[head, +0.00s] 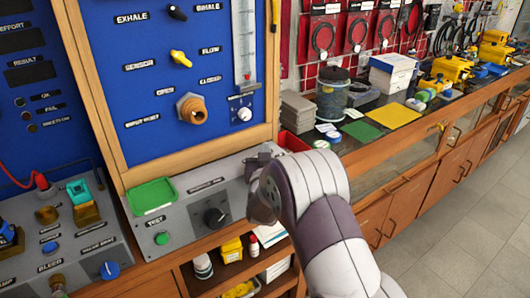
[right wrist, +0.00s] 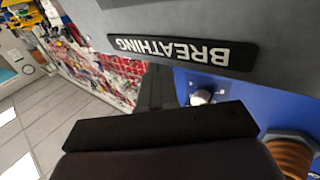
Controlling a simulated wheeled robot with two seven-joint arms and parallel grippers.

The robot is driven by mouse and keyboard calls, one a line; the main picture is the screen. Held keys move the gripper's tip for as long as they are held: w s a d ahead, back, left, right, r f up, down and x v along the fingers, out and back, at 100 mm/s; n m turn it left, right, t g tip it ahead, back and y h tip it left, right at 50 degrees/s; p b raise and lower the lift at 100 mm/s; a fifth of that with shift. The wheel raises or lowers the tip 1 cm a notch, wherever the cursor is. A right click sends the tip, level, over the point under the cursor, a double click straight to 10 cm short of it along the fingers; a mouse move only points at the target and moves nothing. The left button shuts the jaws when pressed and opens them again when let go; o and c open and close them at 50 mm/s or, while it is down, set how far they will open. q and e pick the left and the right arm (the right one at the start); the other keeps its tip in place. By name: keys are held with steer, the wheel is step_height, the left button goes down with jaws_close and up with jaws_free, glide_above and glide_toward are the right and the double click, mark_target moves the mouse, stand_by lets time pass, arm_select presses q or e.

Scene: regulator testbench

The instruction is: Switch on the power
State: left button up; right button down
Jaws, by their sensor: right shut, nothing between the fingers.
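A grey control box (head: 190,222) stands on the bench below the blue panel. Its front has a green button (head: 162,238) under a TEST label and a black knob (head: 214,217). My right gripper (head: 262,160) is shut and empty, at the right end of this box. My gripper and arm cover that end of the box, and I cannot make out a power switch in either view. In the right wrist view, the dark gripper (right wrist: 158,100) is close to a grey face with a black BREATHING label (right wrist: 182,52), seen upside down. My left gripper is not in view.
The blue panel (head: 150,75) carries a yellow knob (head: 181,58) and a brass fitting (head: 192,108). A green tray (head: 152,195) lies on the box. A second grey box with a blue knob (head: 110,270) is at left. The bench at right holds several items.

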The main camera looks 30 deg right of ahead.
steer(key=shift+d+r+m+g+p, duration=0.2)
steer(key=shift+r+m+g+p, duration=0.1)
steer(key=shift+m, duration=0.2)
steer(key=shift+d+r+m+y+p, duration=0.1)
steer(key=shift+m+y+p, duration=0.2)
steer(key=shift+d+r+m+g+y, duration=0.2)
steer(key=shift+d+m+g+y, duration=0.1)
steer(key=shift+m+g+y, duration=0.15)
steer(key=shift+d+m+g+y, duration=0.3)
steer(key=shift+m+g+y, duration=0.05)
steer(key=shift+m, duration=0.3)
steer(key=shift+w+d+m+g+y, duration=0.1)
steer(key=shift+d+m+g+y, duration=0.2)
steer(key=shift+m, duration=0.1)
steer(key=shift+a, duration=0.1)
steer(key=shift+r, duration=0.1)
steer(key=shift+r+p, duration=0.7)
steer(key=shift+r, duration=0.05)
